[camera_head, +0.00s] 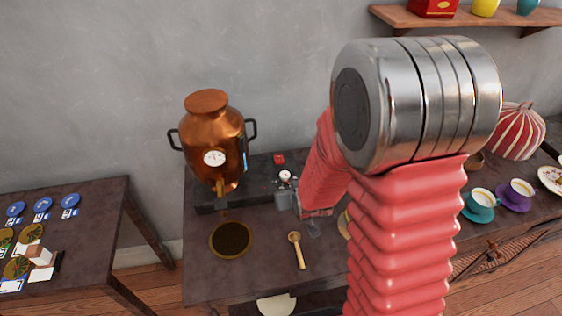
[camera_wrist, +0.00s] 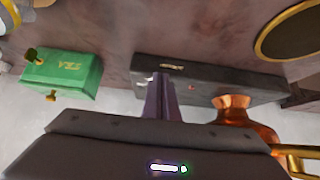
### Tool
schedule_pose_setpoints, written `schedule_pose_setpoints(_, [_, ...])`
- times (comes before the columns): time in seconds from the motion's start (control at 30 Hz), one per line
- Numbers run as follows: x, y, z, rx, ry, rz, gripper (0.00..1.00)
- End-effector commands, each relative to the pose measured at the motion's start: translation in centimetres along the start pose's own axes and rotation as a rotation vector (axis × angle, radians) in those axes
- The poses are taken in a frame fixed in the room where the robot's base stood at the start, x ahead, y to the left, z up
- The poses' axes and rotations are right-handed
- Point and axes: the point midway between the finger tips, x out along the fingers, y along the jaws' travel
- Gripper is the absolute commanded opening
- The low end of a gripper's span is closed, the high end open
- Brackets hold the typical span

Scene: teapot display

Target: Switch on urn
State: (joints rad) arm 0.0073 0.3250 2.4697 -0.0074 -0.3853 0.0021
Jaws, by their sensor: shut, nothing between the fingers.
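The copper urn (camera_head: 207,128) stands on a dark plinth (camera_head: 207,200) at the left of the dark table, with a white dial on its front and a spout low down. Its copper body also shows in the wrist view (camera_wrist: 235,108). A small red part (camera_head: 279,159) and a white round dial (camera_head: 285,175) are on the plinth's right end. Which part is the switch is not clear. My gripper (camera_wrist: 160,82) is shut and empty, close to the plinth's edge in the wrist view. In the head view its tip is small beside the plinth's right end; contact cannot be told.
A green tea box (camera_wrist: 62,75) is left of my fingers in the wrist view. A gold-rimmed dark disc (camera_head: 231,240) and a wooden spoon (camera_head: 298,251) lie before the urn. Cups (camera_head: 481,198) stand at right. My arm hides the table's middle.

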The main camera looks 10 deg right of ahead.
Motion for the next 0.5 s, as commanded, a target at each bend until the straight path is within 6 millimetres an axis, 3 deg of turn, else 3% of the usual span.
schedule_pose_setpoints(0.2, [0.6, 0.0, -3.0, 0.0, 0.145, -0.001, 0.0])
schedule_pose_setpoints(0.5, [-0.8, -0.1, -8.4, 0.0, 0.368, -0.002, 0.0])
